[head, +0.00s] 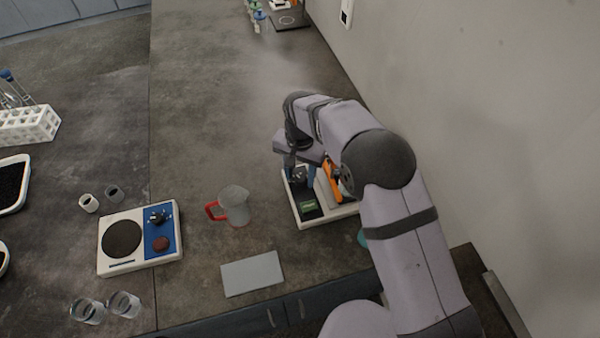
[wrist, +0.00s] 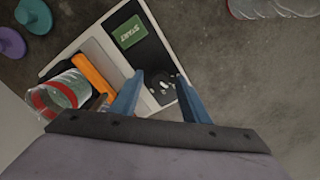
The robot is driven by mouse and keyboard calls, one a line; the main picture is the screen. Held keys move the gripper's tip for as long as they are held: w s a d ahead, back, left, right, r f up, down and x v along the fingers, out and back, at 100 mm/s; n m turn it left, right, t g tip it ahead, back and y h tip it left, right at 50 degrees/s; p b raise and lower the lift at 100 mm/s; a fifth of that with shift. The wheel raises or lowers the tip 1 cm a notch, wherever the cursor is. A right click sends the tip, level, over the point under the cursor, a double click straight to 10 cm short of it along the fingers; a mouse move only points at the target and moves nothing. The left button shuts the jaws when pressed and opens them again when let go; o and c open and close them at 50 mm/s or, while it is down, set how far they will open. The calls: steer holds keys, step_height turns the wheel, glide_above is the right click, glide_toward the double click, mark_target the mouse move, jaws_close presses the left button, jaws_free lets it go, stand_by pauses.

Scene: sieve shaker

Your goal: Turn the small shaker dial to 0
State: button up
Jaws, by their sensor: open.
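The shaker (head: 335,212) is a white-based device with a black panel, a green START button (wrist: 130,32) and an orange clamp part (wrist: 93,76). Its small black dial (wrist: 161,88) with pale marks sits on the black panel in the wrist view. The dial's setting is too small to read. My gripper (wrist: 159,74) is open, its two blue fingers on either side of the dial. I cannot tell whether they touch it. In the head view, my arm hides part of the shaker and the gripper is over the panel's far end.
A clear jug with a red handle (head: 234,205) stands left of the shaker. A grey plate (head: 252,274) lies in front. Further left is a white device with a blue panel (head: 158,236). In the wrist view, a red-banded clear jar (wrist: 62,93) lies beside the orange part.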

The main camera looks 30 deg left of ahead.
steer(key=c, duration=1.1)
steer(key=shift+o, duration=0.2)
steer(key=shift+n, duration=0.3)
steer(key=n+b, duration=0.1)
steer(key=n, duration=0.2)
steer(key=shift+w, duration=0.1)
steer(key=shift+r+n, duration=0.1)
steer(key=shift+n, duration=2)
steer(key=shift+a, duration=0.1)
steer(key=o, duration=1.1)
steer(key=shift+c, duration=0.2)
